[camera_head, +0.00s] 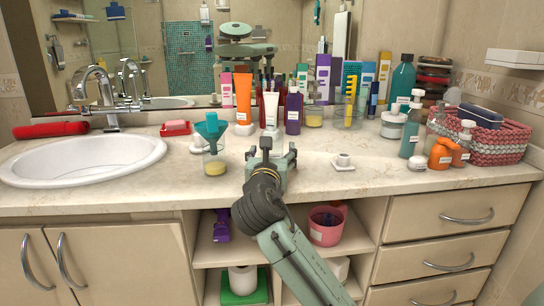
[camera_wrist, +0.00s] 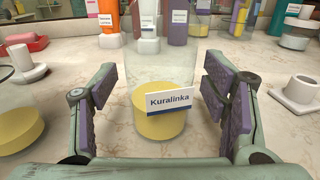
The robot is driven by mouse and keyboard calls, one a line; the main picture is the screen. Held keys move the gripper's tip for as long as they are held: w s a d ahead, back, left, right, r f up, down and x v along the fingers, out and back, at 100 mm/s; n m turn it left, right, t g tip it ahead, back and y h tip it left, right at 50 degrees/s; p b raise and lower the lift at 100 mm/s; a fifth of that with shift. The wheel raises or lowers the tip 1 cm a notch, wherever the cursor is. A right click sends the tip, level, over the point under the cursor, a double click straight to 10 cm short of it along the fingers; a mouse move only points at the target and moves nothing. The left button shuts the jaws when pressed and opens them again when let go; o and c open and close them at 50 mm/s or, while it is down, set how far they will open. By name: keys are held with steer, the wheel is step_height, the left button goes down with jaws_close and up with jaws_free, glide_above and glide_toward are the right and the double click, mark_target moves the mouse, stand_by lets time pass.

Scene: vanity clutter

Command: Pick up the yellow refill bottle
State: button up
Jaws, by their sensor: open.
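A clear bottle with yellow contents (camera_wrist: 158,122) and a white "Kuralinka" label stands upright in the middle of the wrist view. My gripper (camera_wrist: 167,82) is open, with one purple-padded finger on each side of this bottle and a visible gap on both sides. In the head view my gripper (camera_head: 270,158) is low over the front of the counter and hides the bottle. A second clear container with yellow contents (camera_head: 215,167) stands to the left with a teal funnel (camera_head: 211,128) on it; its yellow part (camera_wrist: 18,128) shows at the wrist view's left edge.
A white holder (camera_head: 343,162) stands right of my gripper. Tubes and bottles, including an orange tube (camera_head: 243,98), crowd behind it. A sink (camera_head: 82,158) is at left; a pink basket (camera_head: 492,140) and pump bottles are at right. The front counter strip is mostly clear.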

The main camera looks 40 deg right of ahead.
steer(key=shift+c, duration=0.5)
steer(key=c, duration=1.2)
